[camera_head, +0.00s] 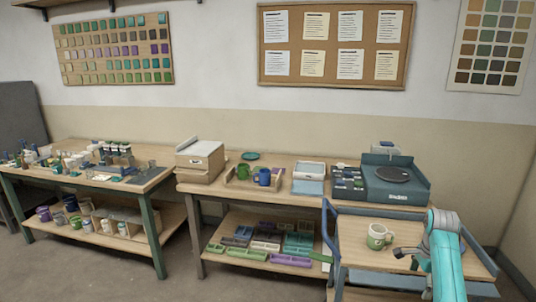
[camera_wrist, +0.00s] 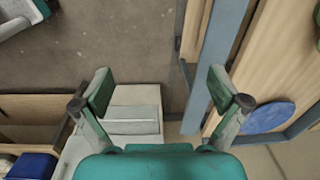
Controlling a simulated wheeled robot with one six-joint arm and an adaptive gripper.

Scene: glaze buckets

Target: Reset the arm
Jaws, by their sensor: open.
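My gripper (camera_wrist: 160,92) is open in the wrist view, its two green-padded fingers wide apart with nothing between them. It points down past furniture edges, with bare floor showing beyond. In the head view my teal arm (camera_head: 445,262) is at the right, over the right side of a wooden-topped cart (camera_head: 352,258). The small grey gripper end (camera_head: 405,252) is beside a cream and green mug (camera_head: 378,238), apart from it as far as I can tell. The mug stands upright on the cart.
A blue disc (camera_wrist: 268,116) shows in the wrist view. Floor at the front left is clear.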

